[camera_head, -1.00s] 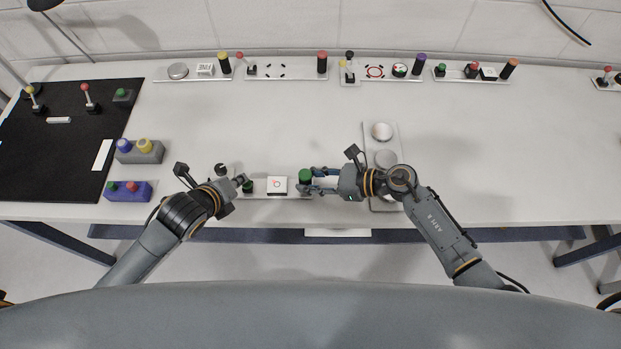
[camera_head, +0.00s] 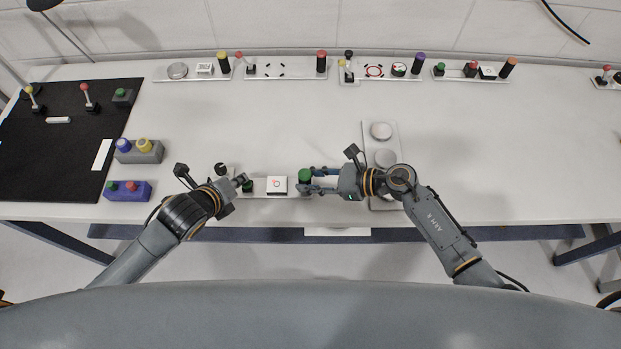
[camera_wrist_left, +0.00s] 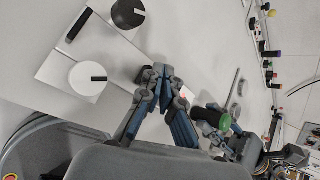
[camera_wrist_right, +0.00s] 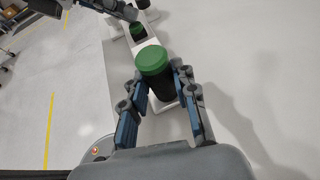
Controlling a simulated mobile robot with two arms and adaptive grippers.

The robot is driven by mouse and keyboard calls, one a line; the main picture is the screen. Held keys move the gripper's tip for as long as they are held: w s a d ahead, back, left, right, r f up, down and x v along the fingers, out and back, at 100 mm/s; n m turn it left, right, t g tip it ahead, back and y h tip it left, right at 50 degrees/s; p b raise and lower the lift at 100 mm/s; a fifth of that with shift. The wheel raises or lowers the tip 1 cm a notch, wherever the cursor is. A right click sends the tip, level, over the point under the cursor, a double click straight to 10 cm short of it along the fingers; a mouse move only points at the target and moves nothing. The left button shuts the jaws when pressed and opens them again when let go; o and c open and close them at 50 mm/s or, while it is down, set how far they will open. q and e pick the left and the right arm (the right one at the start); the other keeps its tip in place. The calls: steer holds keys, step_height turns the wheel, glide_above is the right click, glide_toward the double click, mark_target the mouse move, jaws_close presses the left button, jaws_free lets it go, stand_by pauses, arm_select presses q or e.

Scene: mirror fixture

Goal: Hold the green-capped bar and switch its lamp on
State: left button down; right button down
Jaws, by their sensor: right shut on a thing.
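The green-capped bar (camera_head: 290,195) lies along the front of the white table. It carries a green button (camera_head: 247,185) on a black base, a white box (camera_head: 277,185) with a small red mark, and a black post with a green cap (camera_head: 305,175) at its right end. My right gripper (camera_head: 312,181) is shut on this post; the right wrist view shows the post (camera_wrist_right: 157,80) between its fingers. My left gripper (camera_head: 243,181) is at the bar's left end by the green button. Its fingertips (camera_wrist_left: 156,74) look together and empty. I cannot tell whether a lamp is lit.
A black dial (camera_head: 220,169) stands beside my left gripper. A plate with white discs (camera_head: 396,140) lies beyond my right gripper. Blue (camera_head: 128,197) and grey (camera_head: 140,158) button boxes stand left. Several fixture bars line the back. The table's middle is clear.

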mark_target(242, 192)
arm_select(q)
steer(key=shift+s+f, duration=0.35)
steer(key=shift+f, duration=0.15)
step_height(242, 192, up, 6)
steer(key=shift+w+r, duration=0.2)
steer(key=shift+w, duration=0.1)
